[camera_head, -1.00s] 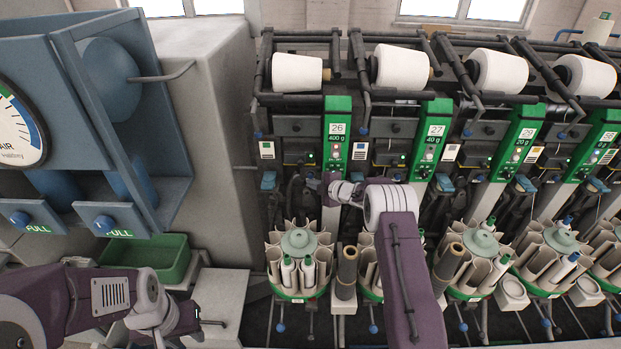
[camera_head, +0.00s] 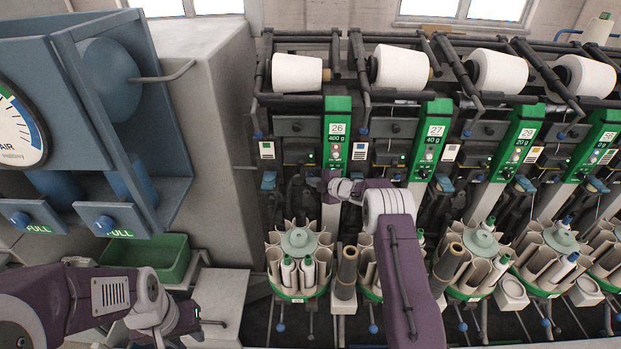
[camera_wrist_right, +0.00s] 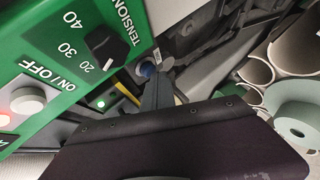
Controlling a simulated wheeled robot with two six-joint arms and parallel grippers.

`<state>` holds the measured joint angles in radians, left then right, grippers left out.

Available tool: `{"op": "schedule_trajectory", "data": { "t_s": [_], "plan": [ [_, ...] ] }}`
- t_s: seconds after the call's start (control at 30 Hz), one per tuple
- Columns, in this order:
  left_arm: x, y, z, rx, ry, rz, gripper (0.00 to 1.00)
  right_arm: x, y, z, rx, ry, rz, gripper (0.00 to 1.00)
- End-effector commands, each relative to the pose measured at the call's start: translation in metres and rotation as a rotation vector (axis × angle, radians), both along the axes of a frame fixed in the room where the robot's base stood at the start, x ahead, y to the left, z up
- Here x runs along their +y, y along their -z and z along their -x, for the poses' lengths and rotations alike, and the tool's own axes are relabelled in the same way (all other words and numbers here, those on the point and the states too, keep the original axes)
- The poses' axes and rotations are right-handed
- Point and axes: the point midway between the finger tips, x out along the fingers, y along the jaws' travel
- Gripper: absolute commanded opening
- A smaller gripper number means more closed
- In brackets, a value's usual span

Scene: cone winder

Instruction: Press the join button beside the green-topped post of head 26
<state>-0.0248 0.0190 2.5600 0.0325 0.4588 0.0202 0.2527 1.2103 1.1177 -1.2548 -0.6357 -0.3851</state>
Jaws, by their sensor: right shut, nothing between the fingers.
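The green-topped post (camera_head: 337,125) of head 26 stands at the left end of the row, marked "26" and "400 g". My right gripper (camera_head: 322,178) is shut and empty, just below the post's green panel. In the right wrist view the green panel (camera_wrist_right: 40,65) carries a black tension knob (camera_wrist_right: 105,42) and a white ON/OFF button (camera_wrist_right: 28,100). My shut fingers (camera_wrist_right: 157,95) point past the panel's edge, near a small green light (camera_wrist_right: 100,103). I cannot tell which part is the join button. My left gripper (camera_head: 212,323) is low at the left; its jaws are unclear.
Head 27's green post (camera_head: 431,135) stands to the right. White cones (camera_head: 297,72) lie above the heads. A round bobbin magazine (camera_head: 299,243) sits below head 26. A blue cabinet (camera_head: 100,180) and a green bin (camera_head: 160,252) are at the left.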

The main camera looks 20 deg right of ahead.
Motion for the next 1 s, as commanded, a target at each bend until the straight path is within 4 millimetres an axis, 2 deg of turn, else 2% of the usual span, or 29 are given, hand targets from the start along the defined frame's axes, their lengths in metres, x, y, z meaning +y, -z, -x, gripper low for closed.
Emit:
{"op": "schedule_trajectory", "data": {
  "t_s": [0.53,1.0],
  "plan": [
    [0.000,0.000,0.000,0.000,0.000,0.000,0.36,-0.001,0.000,-0.003,0.000,0.001,0.000,0.00],
    [0.000,0.004,0.000,0.000,0.000,0.000,0.36,0.003,0.000,0.014,0.000,0.002,-0.001,0.00]
  ]
}}
